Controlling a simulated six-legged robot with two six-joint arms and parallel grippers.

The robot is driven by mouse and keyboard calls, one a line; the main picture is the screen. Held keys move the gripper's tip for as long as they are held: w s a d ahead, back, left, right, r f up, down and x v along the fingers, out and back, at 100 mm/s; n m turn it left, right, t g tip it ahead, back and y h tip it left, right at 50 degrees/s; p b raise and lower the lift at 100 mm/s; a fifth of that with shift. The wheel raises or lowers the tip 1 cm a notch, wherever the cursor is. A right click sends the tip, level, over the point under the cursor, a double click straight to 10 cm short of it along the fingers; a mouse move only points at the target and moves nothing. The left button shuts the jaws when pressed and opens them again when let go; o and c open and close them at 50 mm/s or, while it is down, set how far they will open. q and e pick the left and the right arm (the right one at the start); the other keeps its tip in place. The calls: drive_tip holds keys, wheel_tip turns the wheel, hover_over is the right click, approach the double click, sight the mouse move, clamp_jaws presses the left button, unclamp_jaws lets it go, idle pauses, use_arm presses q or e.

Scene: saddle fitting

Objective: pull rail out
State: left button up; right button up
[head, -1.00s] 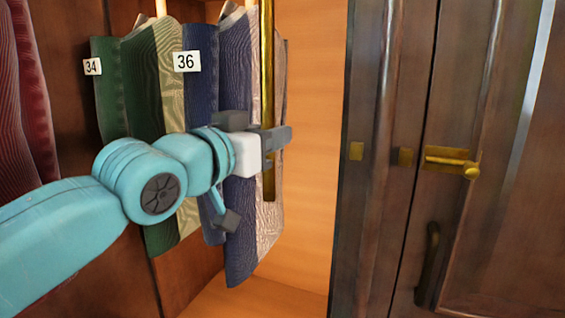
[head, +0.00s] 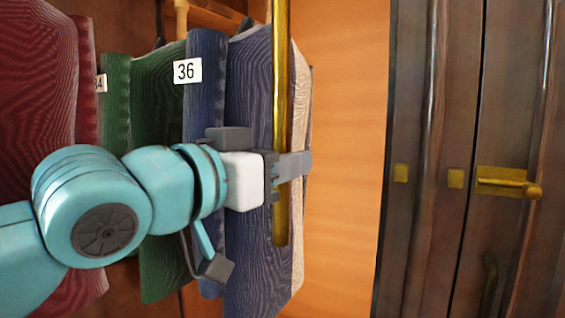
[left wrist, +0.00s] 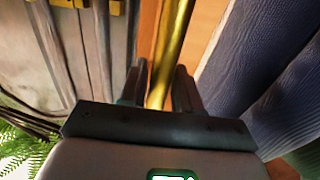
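An upright brass rod (head: 281,80) hangs in front of the blue and cream cloths, its lower end free. My left gripper (head: 284,168) is closed around the rod a little above that end. In the left wrist view the rod (left wrist: 168,50) runs between the two dark fingertips (left wrist: 160,86), which sit close on either side of it. Hanging blue cloth (head: 250,110) with a "36" tag (head: 187,70) is just behind the gripper. A light wooden bar (head: 181,20) shows above the cloths; where the rod joins at the top is out of view. My right gripper is not in view.
Green cloth (head: 158,110) and red cloth (head: 35,80) hang farther left. A plain orange-wood panel (head: 345,150) is right of the cloths. Dark wooden doors (head: 430,240) with a brass latch (head: 508,183) stand at the right. A green plant (left wrist: 20,148) shows in the wrist view.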

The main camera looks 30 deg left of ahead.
use_arm(q)
drive_tip(key=shift+o, duration=0.4)
drive_tip(key=shift+s, duration=0.1)
drive_tip(key=p+v, duration=0.2)
drive_tip(key=v, duration=1.4)
drive_tip(key=shift+p, duration=0.3)
drive_tip(key=shift+a, duration=0.1)
